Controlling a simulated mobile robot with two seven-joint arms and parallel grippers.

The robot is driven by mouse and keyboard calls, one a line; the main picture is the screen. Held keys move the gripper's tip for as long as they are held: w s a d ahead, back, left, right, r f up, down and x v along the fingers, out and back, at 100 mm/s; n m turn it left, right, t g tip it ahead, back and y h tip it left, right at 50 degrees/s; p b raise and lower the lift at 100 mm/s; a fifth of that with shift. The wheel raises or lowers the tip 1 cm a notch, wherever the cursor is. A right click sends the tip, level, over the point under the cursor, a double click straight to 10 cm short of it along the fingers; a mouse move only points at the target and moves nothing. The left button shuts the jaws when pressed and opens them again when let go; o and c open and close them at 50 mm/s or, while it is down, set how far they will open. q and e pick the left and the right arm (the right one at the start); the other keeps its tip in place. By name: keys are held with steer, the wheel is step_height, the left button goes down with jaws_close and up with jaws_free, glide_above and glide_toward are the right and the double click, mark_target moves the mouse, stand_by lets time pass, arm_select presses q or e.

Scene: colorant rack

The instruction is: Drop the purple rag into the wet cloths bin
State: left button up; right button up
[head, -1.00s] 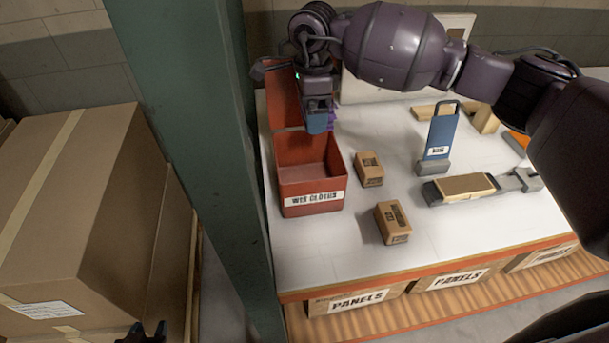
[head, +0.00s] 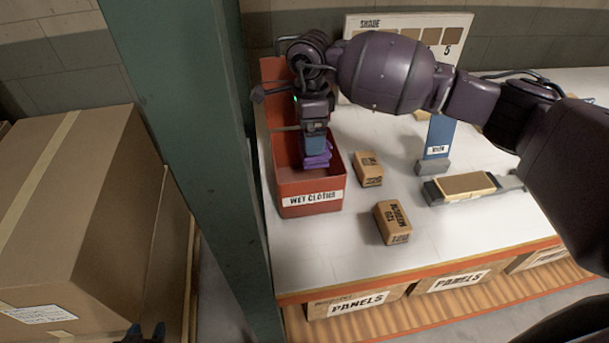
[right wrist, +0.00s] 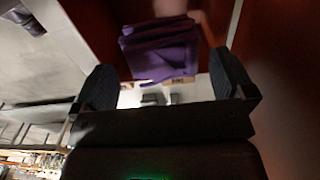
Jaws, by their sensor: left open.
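The purple rag (head: 317,158) is a folded cloth within the mouth of the red wet cloths bin (head: 283,186), just below my right gripper (head: 315,147). I cannot tell whether it rests on the bin's floor. In the right wrist view the rag (right wrist: 160,48) lies beyond the fingertips of my right gripper (right wrist: 165,85). Its two dark fingers are wide apart with nothing pinched between them. The bin's lid stands open at the back. My left gripper (head: 147,333) shows only as dark fingertips at the bottom left edge, open and far from the bin.
Two small cartons (head: 368,169) (head: 393,222) stand right of the bin. A blue upright tool (head: 438,138) and a grey holder with a tan block (head: 466,186) are farther right. A green post (head: 190,150) rises left of the table, beside large cardboard boxes (head: 70,180).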

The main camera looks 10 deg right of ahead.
step_height(320, 180, up, 11)
steer(key=b, duration=0.1)
stand_by(0.6)
steer(key=shift+f, duration=0.15)
